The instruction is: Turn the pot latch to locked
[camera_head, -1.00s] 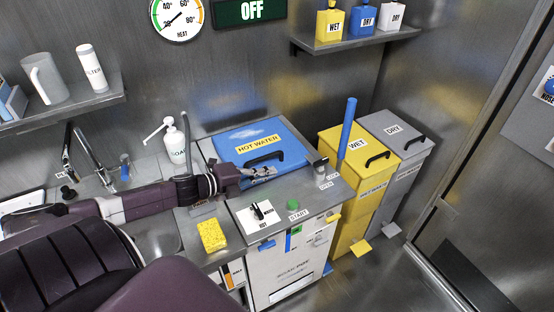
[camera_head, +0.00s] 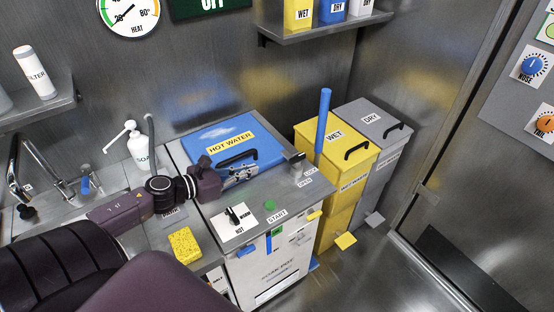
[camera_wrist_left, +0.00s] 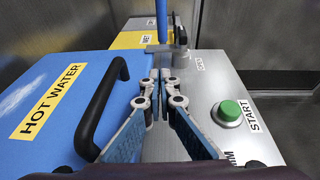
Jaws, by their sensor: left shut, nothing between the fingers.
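The pot is set in the counter under a blue lid (camera_head: 215,134) labelled HOT WATER, with a black handle (camera_head: 238,157). My left gripper (camera_head: 256,171) is shut and empty, low over the counter by the lid's front right edge. It also shows in the left wrist view (camera_wrist_left: 159,76). My right gripper is out of view.
A green START button (camera_head: 270,204) and a black knob (camera_head: 235,216) are on the counter in front. A blue upright rod (camera_head: 323,120) rises behind the latch. A yellow WET bin (camera_head: 309,150) and a grey DRY bin (camera_head: 362,107) stand beyond. A yellow sponge (camera_head: 185,243) lies at left.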

